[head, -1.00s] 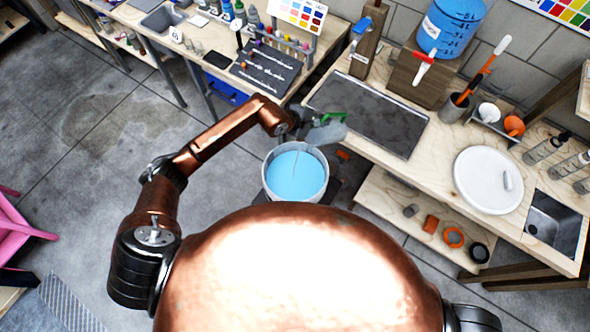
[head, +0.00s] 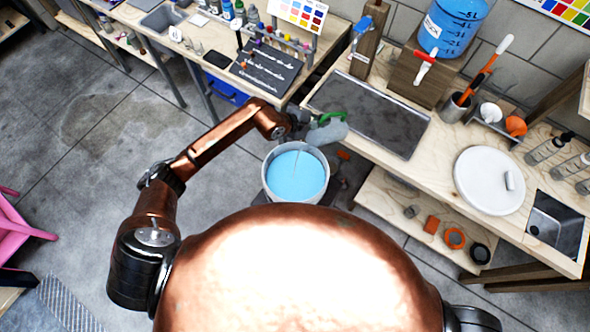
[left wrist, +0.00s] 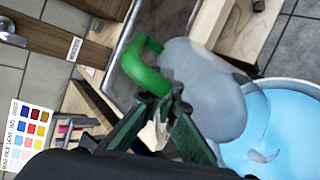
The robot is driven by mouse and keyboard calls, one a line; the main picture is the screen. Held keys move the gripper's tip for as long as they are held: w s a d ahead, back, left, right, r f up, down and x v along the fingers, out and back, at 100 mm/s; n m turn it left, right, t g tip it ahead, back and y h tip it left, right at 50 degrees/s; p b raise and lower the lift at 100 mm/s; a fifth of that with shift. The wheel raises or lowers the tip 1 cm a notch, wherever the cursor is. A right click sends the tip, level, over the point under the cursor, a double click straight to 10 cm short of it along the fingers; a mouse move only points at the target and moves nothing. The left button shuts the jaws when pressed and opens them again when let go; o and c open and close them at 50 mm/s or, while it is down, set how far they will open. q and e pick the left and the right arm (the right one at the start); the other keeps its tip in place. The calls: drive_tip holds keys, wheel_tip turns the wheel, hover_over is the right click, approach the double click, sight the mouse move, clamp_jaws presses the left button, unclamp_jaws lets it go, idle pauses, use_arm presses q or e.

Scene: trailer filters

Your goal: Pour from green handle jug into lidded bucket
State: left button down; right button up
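The green handle jug (head: 328,133) has a translucent grey body and a green handle. It hangs tilted above the bucket's far rim in the head view, and also shows in the left wrist view (left wrist: 205,85). My left gripper (head: 306,125) is at the jug's handle; in the left wrist view its fingers (left wrist: 165,105) close on the green handle. The white bucket (head: 268,187) stands below, open and holding light blue liquid. A thin grey streak runs from the jug down to the liquid. A round white lid (head: 489,180) lies on the right bench. My right gripper is not in view.
A dark tray (head: 370,112) lies on the wooden bench behind the bucket. A blue liquid container (head: 450,28) with a red tap stands on a wooden block at the back. A lower shelf (head: 385,205) holds orange and black rings.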

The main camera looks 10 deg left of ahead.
use_arm(q)
drive_tip(key=shift+s+a+t+h+b, duration=0.35)
drive_tip(key=shift+t+h+b, duration=0.35)
drive_tip(key=shift+b, duration=0.95)
idle(2.4)
